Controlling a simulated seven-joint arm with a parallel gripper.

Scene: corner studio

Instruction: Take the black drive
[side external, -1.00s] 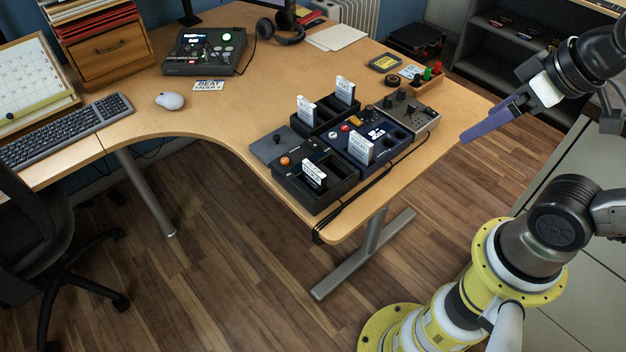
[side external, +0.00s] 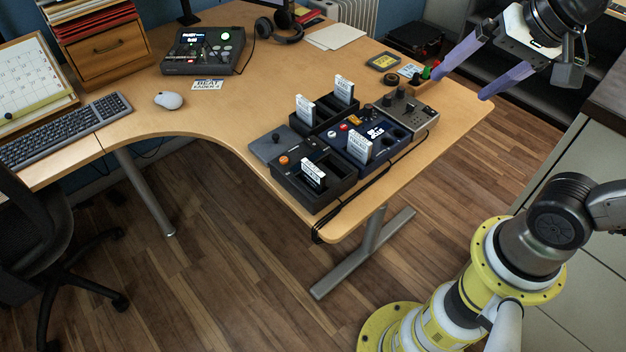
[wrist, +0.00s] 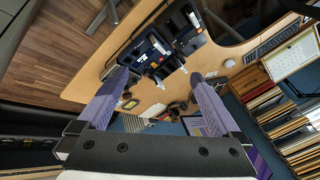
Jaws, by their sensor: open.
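Several upright cartridge-like pieces with white labelled faces stand in dark slotted docks on the desk. In the side external view one is at the back (side external: 344,88), one at the left (side external: 306,107), one in the blue unit (side external: 360,146) and one in the front dock (side external: 314,173). I cannot tell which, if any, is the black drive. My gripper (side external: 463,86) is open and empty, above the desk's right end, apart from the docks. In the wrist view my gripper (wrist: 160,76) has its fingers spread, with the docks beyond them.
A grey knobbed box (side external: 412,108) adjoins the blue unit. A small wooden holder (side external: 425,87) with coloured pieces sits near my gripper. A black cable (side external: 352,198) runs along the desk's front edge. A mouse (side external: 169,101) and keyboard (side external: 65,130) are left; the middle desk is mostly clear.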

